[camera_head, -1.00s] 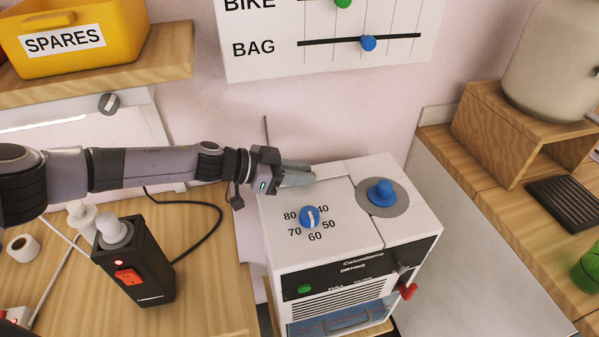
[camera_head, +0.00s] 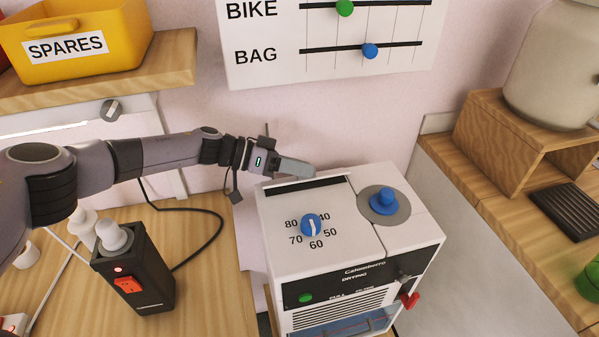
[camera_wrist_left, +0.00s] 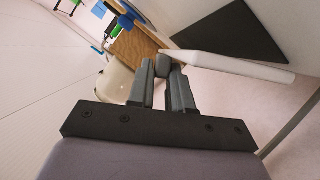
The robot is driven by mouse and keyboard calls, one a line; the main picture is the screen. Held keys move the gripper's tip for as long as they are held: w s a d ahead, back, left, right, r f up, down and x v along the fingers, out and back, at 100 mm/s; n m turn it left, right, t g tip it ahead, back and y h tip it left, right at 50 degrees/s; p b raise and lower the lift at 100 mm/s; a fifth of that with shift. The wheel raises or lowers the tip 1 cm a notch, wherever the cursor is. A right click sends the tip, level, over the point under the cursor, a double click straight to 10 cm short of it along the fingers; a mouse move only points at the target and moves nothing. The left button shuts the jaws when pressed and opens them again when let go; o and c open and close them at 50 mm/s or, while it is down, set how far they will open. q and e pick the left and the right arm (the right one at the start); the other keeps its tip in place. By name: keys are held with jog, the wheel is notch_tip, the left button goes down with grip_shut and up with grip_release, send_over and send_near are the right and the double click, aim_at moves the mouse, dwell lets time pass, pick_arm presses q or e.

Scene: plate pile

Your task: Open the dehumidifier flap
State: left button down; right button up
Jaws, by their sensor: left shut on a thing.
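The dehumidifier (camera_head: 345,232) is a white box with a black front band. A long dark slot (camera_head: 305,186) lies open along the back of its top. My left gripper (camera_head: 312,171) is at the slot's back edge, shut on the flap. In the left wrist view the flap (camera_wrist_left: 235,67) is a long pale bar running right from my left fingertips (camera_wrist_left: 163,68), with a dark area behind it. In the head view my fingers hide much of the flap, and its exact tilt is hard to tell. My right gripper is not in view.
A blue dial (camera_head: 311,226) and a blue knob (camera_head: 384,200) stand on the dehumidifier's top, and a red knob (camera_head: 409,301) sits at its front right. A black switch box (camera_head: 133,268) stands on the table at left. A yellow bin (camera_head: 75,45) sits on the shelf above my arm.

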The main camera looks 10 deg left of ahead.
pick_arm(q)
jog(key=shift+w+a+n+g, duration=0.1)
jog(key=shift+w+n+g, duration=0.15)
jog(key=shift+n+g, duration=0.05)
jog(key=shift+r, duration=0.1)
jog(key=c, duration=1.1)
grip_release()
jog(key=shift+b+v, duration=0.4)
jog(key=shift+v, duration=3.15)
